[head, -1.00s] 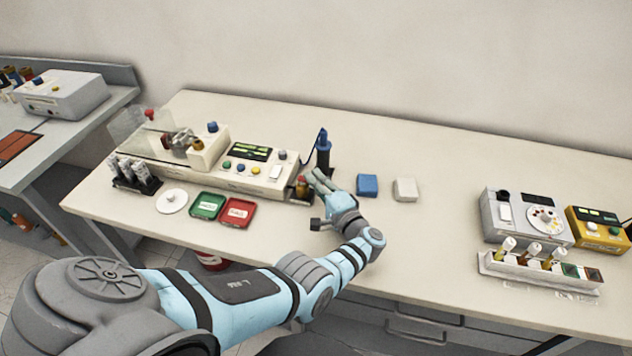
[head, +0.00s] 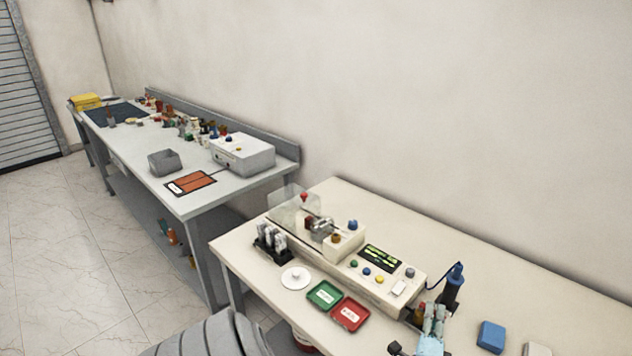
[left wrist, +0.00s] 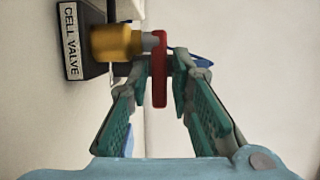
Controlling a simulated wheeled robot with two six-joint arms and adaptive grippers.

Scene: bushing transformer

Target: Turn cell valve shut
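The cell valve has a brass body (left wrist: 115,42) on a black block with a white label (left wrist: 70,40) reading CELL VALVE, at the upper left of the left wrist view. My right gripper is not in view.
A blue pen-like tool in a black stand (head: 452,288) rises just behind my left gripper. A blue block (head: 491,336) lies to the right. Green (head: 324,295) and red (head: 349,314) trays lie in front of the machine. A grey bench (head: 190,205) stands further left.

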